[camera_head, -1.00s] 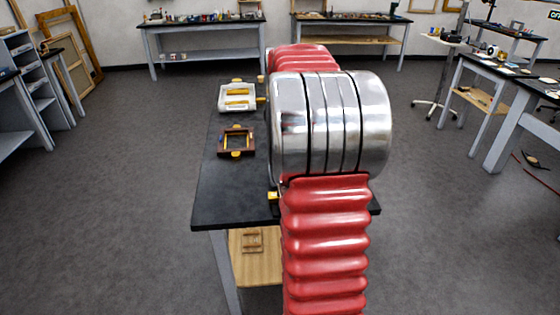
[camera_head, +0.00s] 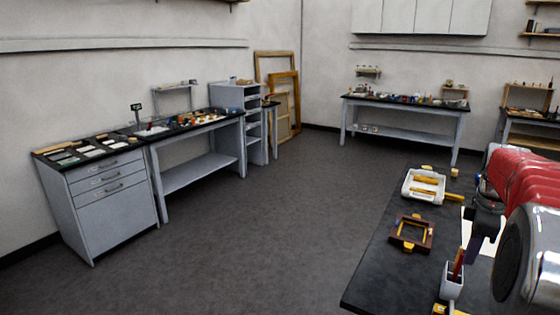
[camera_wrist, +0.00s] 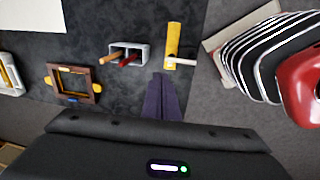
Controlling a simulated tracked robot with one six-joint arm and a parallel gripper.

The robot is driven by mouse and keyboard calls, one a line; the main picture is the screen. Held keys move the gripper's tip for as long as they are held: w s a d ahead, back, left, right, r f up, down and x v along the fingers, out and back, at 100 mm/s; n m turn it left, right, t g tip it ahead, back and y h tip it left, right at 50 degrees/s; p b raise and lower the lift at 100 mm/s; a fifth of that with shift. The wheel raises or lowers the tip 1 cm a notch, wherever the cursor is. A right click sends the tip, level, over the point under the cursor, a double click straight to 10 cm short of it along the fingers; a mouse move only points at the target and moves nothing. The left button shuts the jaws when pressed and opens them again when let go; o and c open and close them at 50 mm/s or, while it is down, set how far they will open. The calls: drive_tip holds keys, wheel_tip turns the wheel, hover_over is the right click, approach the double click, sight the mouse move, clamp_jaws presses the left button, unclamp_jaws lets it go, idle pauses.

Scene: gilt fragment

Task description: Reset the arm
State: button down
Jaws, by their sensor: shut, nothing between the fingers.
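My red and silver arm (camera_head: 520,190) reaches in from the right edge of the head view, partly cut off, over the black-topped table (camera_head: 385,285). A dark wrist part hangs below its far end. In the wrist view my gripper (camera_wrist: 163,78) shows as two dark purple fingers closed together, with nothing between them. The fingertips point toward the gap between a small grey holder (camera_wrist: 144,55) with brown and red handles in it and a yellow piece (camera_wrist: 173,40) with a pale bar. I cannot tell the height of the fingers above the table.
A brown frame with yellow tabs (camera_head: 411,233) and a white tray with yellow parts (camera_head: 409,188) lie on the table left of my arm. A white sheet (camera_head: 470,238) lies beside my arm. Open grey floor (camera_head: 250,230) separates this table from the benches along the walls.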

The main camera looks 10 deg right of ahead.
drive_tip(key=s+a+m+t, duration=0.1)
drive_tip(key=s+a+m, duration=0.2)
drive_tip(key=a, duration=0.9)
drive_tip(key=s+a+f+m+t, duration=0.1)
drive_tip(key=s+a+m, duration=0.2)
drive_tip(key=s+a, duration=0.5)
drive_tip(key=s+a+m+t+y, duration=0.1)
drive_tip(key=s+a, duration=0.5)
drive_tip(key=a, duration=1.2)
drive_tip(key=shift+a+f+m+t, duration=0.2)
drive_tip(key=shift+f+m+t, duration=0.3)
drive_tip(key=shift+m, duration=0.7)
drive_tip(key=shift+r, duration=0.15)
